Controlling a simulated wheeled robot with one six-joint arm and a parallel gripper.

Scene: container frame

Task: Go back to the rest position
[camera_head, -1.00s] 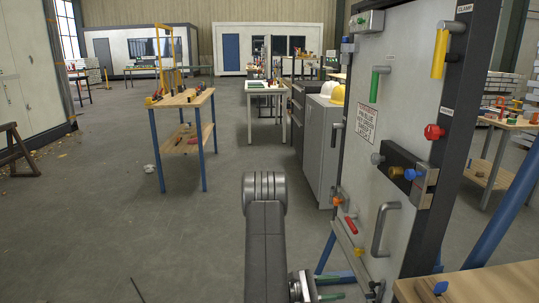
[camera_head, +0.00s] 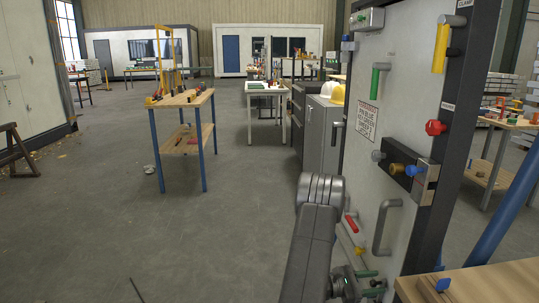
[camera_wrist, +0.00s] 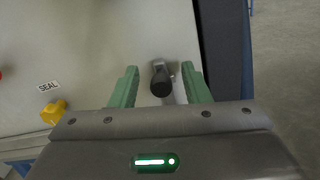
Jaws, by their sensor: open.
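In the wrist view, my gripper (camera_wrist: 160,86) has two green fingers spread apart. A dark, round-ended handle (camera_wrist: 161,84) on a grey mount shows between them, on the pale panel. I cannot tell whether the fingers touch it. In the head view, my gripper (camera_head: 370,282) is small and low, beside the lower part of the upright panel (camera_head: 410,75). My dark arm covers part of the panel's lower left edge.
The panel carries a grey bar handle (camera_head: 381,228), a red lever (camera_head: 351,223), a red knob (camera_head: 436,128) and a yellow clamp handle (camera_head: 440,50). A wooden bench (camera_head: 455,287) stands at lower right. A blue-legged table (camera_head: 186,98) stands left; the floor between is clear.

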